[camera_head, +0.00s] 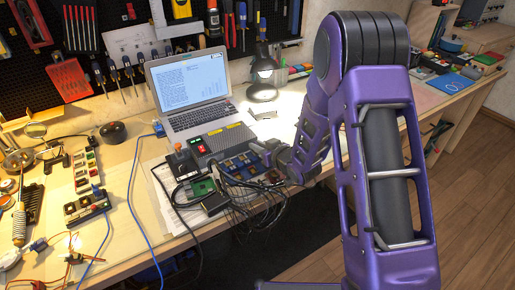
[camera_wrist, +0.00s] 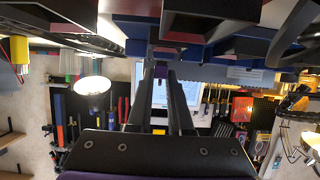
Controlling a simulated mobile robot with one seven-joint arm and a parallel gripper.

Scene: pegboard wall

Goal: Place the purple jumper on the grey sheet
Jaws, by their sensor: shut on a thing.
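My gripper (camera_head: 275,155) is over the cluster of boards and black cables at the table's front edge, mostly hidden by my arm. In the wrist view, my gripper (camera_wrist: 160,68) has its two dark fingers close together, shut on a small dark purplish piece (camera_wrist: 160,73), which looks like the purple jumper; its outline is hard to make out. In the head view I cannot pick out the jumper. A pale grey-white sheet (camera_head: 167,183) lies on the table, partly under the boards and cables; I cannot tell if it is the grey sheet.
A grey box with a red switch (camera_head: 218,143) stands in front of the laptop (camera_head: 190,90). A green board (camera_head: 203,184) and black cables (camera_head: 250,202) crowd the table edge. A lamp (camera_head: 263,75) stands behind. Bare tabletop (camera_head: 125,225) shows at left of the sheet.

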